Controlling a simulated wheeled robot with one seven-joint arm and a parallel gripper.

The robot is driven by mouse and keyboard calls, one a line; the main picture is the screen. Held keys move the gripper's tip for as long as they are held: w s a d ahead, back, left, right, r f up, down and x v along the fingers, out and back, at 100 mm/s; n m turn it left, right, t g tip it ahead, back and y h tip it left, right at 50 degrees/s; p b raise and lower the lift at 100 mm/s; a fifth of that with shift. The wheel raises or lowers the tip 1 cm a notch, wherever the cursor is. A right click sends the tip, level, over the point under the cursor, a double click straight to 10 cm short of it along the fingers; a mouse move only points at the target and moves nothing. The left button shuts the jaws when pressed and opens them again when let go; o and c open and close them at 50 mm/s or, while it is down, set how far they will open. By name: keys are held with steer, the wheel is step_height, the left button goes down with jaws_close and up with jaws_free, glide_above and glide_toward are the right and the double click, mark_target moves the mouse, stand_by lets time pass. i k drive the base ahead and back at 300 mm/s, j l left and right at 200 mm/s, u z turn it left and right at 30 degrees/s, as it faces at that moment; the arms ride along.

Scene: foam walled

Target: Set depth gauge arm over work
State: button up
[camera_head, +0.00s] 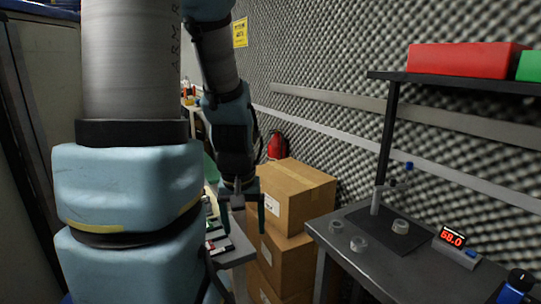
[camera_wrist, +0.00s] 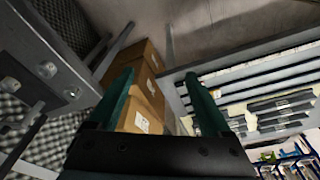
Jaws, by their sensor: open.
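The depth gauge (camera_head: 377,200) stands on a dark mat on the grey table at the right, its arm (camera_head: 395,187) reaching sideways from the post under a blue knob (camera_head: 409,166). One pale ring-shaped workpiece (camera_head: 400,226) sits on the mat near the post; whether the arm is over it is unclear. Two more rings (camera_head: 337,226) (camera_head: 358,244) lie left of it. My gripper (camera_head: 243,208) is open and empty, left of the table, in front of the boxes. In the wrist view my gripper (camera_wrist: 160,95) shows two parted green fingers, with rings (camera_wrist: 46,69) at the left.
A red-digit display (camera_head: 452,238) and a dark blue object (camera_head: 515,287) sit on the table's right. A shelf (camera_head: 450,80) with red and green bins overhangs its back. Another workbench (camera_head: 235,248) is at the left.

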mark_target(393, 185)
steer(key=l+u, duration=0.2)
steer(key=l, duration=0.3)
steer(key=k+l+u, duration=0.2)
steer(key=l, duration=0.25)
steer(key=l+u, duration=0.2)
steer(key=l, duration=0.3)
